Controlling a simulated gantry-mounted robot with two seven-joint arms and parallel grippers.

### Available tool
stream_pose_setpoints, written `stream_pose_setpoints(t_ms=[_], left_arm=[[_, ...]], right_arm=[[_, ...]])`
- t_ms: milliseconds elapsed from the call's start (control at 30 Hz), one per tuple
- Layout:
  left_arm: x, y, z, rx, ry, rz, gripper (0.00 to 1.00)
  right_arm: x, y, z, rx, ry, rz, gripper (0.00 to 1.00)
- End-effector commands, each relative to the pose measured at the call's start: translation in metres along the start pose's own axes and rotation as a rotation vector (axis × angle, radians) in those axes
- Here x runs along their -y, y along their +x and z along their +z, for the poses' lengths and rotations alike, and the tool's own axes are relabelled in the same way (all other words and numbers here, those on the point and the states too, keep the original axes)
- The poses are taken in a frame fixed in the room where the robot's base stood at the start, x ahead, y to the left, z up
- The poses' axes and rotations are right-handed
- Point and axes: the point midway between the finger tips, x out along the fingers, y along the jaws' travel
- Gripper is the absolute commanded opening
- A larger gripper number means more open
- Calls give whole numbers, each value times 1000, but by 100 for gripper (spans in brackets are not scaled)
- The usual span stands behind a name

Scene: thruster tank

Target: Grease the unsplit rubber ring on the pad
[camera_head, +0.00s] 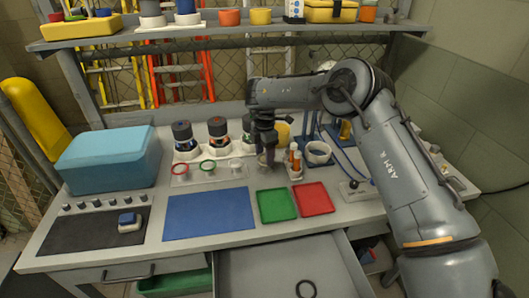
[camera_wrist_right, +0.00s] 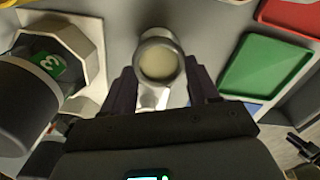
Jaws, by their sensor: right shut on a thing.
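My right gripper (camera_head: 265,152) reaches down over the back of the bench. In the right wrist view its two fingers (camera_wrist_right: 161,88) are shut on a small round pot (camera_wrist_right: 160,60) with pale cream stuff inside. The pot is upright enough that I see into its mouth. A black ring (camera_head: 305,289) lies in the open drawer at the front; I cannot tell if it is split. The blue pad (camera_head: 210,214) lies bare on the bench. My left gripper is not in view.
Red (camera_head: 181,169) and green (camera_head: 207,167) ringed items stand on a grey strip, behind the blue pad. Green (camera_head: 276,204) and red (camera_head: 314,198) trays lie empty to its right. Black-capped jars (camera_head: 183,135) stand behind. The drawer (camera_head: 260,270) is pulled out.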

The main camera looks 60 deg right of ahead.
Motion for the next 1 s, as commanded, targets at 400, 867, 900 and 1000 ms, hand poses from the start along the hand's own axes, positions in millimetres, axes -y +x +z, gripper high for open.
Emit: stream_pose_setpoints(t_ms=[400, 867, 900, 1000], left_arm=[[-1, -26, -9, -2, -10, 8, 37], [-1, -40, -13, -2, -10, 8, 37], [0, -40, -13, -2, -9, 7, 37], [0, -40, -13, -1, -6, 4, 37]], right_arm=[[-1, -38, 0, 0, 0, 5, 32], [-1, -58, 0, 0, 0, 4, 32], [-1, -57, 0, 0, 0, 4, 32], [-1, -57, 0, 0, 0, 4, 32]])
